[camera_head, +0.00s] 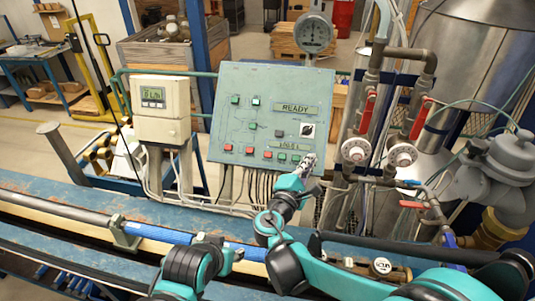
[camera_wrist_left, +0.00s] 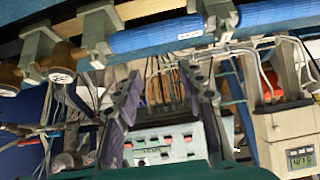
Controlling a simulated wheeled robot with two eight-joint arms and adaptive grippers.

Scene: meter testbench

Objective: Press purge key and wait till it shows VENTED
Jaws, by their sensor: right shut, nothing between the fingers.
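The green control panel (camera_head: 225,118) stands upright in the middle of the head view. Its upper display (camera_head: 296,108) reads READY. A smaller display (camera_head: 289,145) below is too blurred to read surely. A row of red and green keys (camera_head: 267,155) runs along the panel's lower edge; I cannot read which is the purge key. My right gripper (camera_head: 309,159) is shut and empty at the panel's lower right corner, over the row's right end; contact is unclear. My left gripper (camera_wrist_left: 167,72) is open and empty, with the panel (camera_wrist_left: 160,146) beyond it in the left wrist view.
A blue pipe (camera_head: 170,236) on a bench runs across the front. A white meter box (camera_head: 161,108) stands left of the panel. Red-handled valves (camera_head: 367,112) and a steel tank (camera_head: 465,60) stand at the right. A round gauge (camera_head: 314,34) rises above the panel.

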